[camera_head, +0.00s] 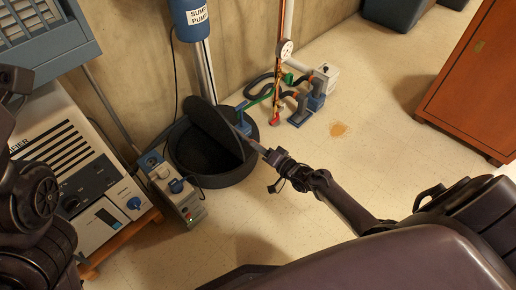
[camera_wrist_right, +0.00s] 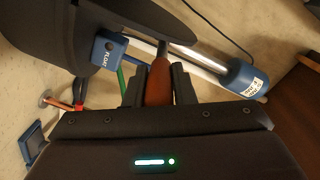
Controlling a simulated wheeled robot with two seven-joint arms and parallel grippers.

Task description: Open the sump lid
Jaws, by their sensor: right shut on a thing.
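The sump is a dark round basin (camera_head: 238,176) on the floor, and its dark interior shows. Its black lid (camera_head: 213,127) stands steeply tilted up across the basin's opening. My right gripper (camera_head: 268,154) is at the lid's right edge. In the right wrist view, my right gripper (camera_wrist_right: 158,88) is shut on a reddish-brown handle (camera_wrist_right: 160,76), and a short metal stem runs from it towards the dark lid (camera_wrist_right: 155,18). The fingers cover the handle's sides. My left arm is at the left of the head view, but its gripper is out of view.
A blue sump pump cylinder (camera_head: 190,18) on a pipe stands behind the basin. A blue FLOAT box (camera_wrist_right: 108,48) is near the lid. A grey-blue unit (camera_head: 172,188) and a white machine (camera_head: 75,150) stand left. Valves and a gauge (camera_head: 285,48) are right.

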